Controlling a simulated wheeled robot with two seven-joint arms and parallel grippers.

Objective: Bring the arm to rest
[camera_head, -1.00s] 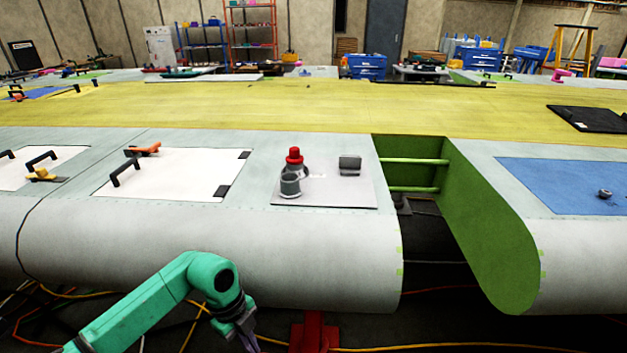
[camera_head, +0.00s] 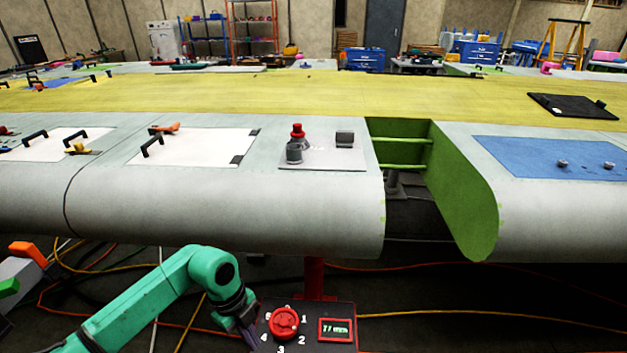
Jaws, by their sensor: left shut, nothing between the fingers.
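My left arm comes in from the lower left as a green arm bent at the elbow, low in front of the wing. My left gripper (camera_head: 246,328) hangs below the dark wrist at the end of this arm, pointing down, just left of a dark control box. It is shut and empty; its tips are small and hard to make out. My right gripper is not in view.
The dark control box (camera_head: 260,342) bears a red dial (camera_head: 284,323) and a green-lit display (camera_head: 335,330). The grey wing (camera_head: 220,205) spans the view above the arm. Cables lie on the floor.

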